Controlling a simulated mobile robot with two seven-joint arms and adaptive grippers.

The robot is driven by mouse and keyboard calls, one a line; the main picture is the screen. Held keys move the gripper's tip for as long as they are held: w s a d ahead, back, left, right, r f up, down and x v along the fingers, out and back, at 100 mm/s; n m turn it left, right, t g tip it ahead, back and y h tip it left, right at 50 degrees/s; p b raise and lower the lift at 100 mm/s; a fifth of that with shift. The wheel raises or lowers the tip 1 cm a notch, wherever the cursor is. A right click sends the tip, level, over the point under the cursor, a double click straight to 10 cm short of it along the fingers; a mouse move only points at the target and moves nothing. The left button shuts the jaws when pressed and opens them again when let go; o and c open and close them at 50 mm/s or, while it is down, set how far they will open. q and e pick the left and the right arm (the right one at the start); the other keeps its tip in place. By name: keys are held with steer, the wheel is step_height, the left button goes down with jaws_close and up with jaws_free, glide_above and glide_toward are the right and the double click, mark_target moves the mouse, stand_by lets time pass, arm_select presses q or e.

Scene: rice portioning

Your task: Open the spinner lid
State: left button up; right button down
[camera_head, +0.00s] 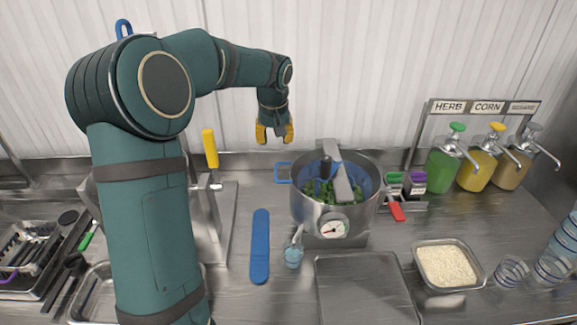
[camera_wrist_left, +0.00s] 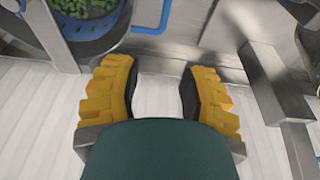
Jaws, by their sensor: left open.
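The spinner (camera_head: 305,212) is a round metal pot with a dial on its front, standing at the middle of the counter. Green leaves lie in its blue inner basket (camera_head: 367,178). A grey bar (camera_head: 341,185) with a dark upright part beside it crosses the top; I cannot tell whether a clear lid covers the opening. My left gripper (camera_head: 275,136) has yellow fingers, is open and empty, and hangs behind and left of the spinner, apart from it. In the left wrist view the fingers (camera_wrist_left: 158,85) are spread, with the blue basket (camera_wrist_left: 95,27) at the upper left. My right gripper is out of view.
A blue strip (camera_head: 260,245) and a small blue-topped item (camera_head: 293,256) lie left of the spinner. A metal tray (camera_head: 365,290) and a rice pan (camera_head: 447,265) are in front and to the right. Pump bottles (camera_head: 480,168) stand at the back right. The corrugated wall is close behind.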

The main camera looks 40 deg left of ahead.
arm_select(q)
step_height(320, 180, up, 9)
steer(key=p, duration=0.4)
steer(key=shift+p, duration=0.35)
steer(key=shift+r, duration=0.1)
